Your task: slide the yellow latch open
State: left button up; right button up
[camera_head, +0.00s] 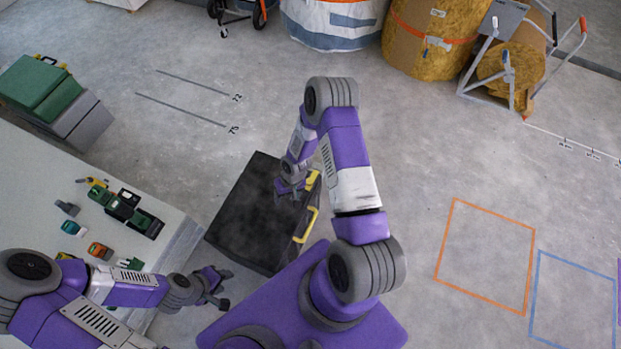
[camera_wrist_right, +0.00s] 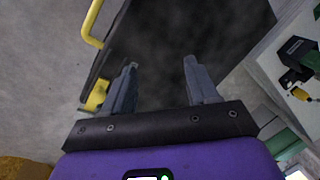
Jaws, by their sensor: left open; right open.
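A dark panel (camera_head: 245,225) lies low beside my base, with a yellow handle (camera_head: 307,226) along its right edge. The yellow latch (camera_head: 313,180) sits near the upper end of that edge, partly hidden by my right arm. My right gripper (camera_head: 290,192) is open over the panel, just left of the latch. In the right wrist view the open right gripper (camera_wrist_right: 160,82) has nothing between its fingers. There, the latch (camera_wrist_right: 97,95) is just left of the left finger, and the handle (camera_wrist_right: 92,24) is further up. My left gripper (camera_head: 222,287) is open and empty near the table edge.
The concrete floor with painted squares (camera_head: 487,255) at the right is clear.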

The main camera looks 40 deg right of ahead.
aim_at(309, 181)
jog(key=w+d+f+h, duration=0.1)
jog(key=d, duration=0.3)
jog(key=w+d+h, duration=0.1)
jog(key=d, duration=0.3)
jog(key=w+d+f, duration=0.1)
jog(key=d, duration=0.4)
jog(key=shift+w+f+m+g+h+b, duration=0.3)
jog(key=shift+w+h, duration=0.05)
jog(key=shift+h, duration=0.05)
jog(key=shift+d+f, duration=0.2)
jog(key=shift+f, duration=0.1)
notch_tip(309, 181, down, 7)
jog(key=shift+w+r+b, duration=0.1)
jog(key=shift+b, duration=1.05)
jog(key=shift+c, duration=0.3)
grip_shut()
jog(key=shift+a, duration=0.15)
